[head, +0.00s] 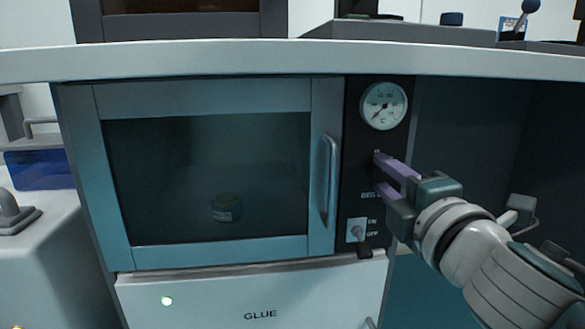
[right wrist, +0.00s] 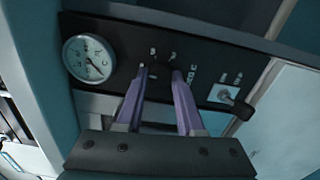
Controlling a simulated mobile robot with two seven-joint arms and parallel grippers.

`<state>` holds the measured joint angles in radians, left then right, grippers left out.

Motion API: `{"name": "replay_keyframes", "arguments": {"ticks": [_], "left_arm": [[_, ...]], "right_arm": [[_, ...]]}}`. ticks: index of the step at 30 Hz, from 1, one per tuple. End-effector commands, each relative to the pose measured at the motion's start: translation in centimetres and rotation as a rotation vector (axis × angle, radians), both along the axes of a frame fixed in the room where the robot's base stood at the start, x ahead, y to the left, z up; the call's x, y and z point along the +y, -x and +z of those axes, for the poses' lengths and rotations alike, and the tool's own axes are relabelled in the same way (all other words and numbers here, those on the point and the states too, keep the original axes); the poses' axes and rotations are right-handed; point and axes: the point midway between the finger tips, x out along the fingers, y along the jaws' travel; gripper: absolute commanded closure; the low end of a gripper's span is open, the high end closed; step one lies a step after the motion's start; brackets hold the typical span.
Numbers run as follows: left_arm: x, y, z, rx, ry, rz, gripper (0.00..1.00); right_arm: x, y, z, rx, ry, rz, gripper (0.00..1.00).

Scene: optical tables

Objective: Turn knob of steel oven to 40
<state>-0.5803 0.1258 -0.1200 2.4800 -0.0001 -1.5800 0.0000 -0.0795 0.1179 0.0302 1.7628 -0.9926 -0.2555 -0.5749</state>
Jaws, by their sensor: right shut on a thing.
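The steel oven (head: 204,96) stands under a worktop, its windowed door closed. Its black control panel (head: 362,130) is on the right and carries a round white dial gauge (head: 384,105). The gauge's dark needle points to the lower left in the head view; its numbers are too small to read. The gauge also shows in the right wrist view (right wrist: 89,59). My right gripper (head: 377,172) is at the panel just below the gauge, its purple fingers shut on the knob. The fingers and the dark panel mostly hide the knob, so its angle is unclear. My left gripper is out of view.
A lever switch (head: 357,231) sits low on the panel, below my right fingers. The door handle (head: 329,180) stands out to their left. A small jar (head: 227,207) is behind the oven window. A white drawer front marked GLUE (head: 210,290) is underneath; the worktop (head: 300,58) overhangs above.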

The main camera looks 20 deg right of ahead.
Motion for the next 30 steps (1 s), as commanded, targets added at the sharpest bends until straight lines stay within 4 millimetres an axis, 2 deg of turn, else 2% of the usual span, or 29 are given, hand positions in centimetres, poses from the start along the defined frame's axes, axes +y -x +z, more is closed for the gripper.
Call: {"name": "replay_keyframes", "arguments": {"ticks": [9, 23, 24, 30], "left_arm": [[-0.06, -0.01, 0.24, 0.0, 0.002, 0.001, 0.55], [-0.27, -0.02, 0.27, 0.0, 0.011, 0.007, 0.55], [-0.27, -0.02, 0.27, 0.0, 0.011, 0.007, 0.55], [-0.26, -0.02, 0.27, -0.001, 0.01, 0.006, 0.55]], "right_arm": [[-0.03, 0.01, -0.02, 0.023, 0.093, -0.001, 1.0], [-0.02, 0.01, -0.03, 0.026, 0.108, 0.0, 1.0], [-0.02, 0.01, -0.03, 0.026, 0.108, 0.0, 0.61], [-0.01, 0.0, -0.02, 0.025, 0.106, 0.0, 0.39]]}}
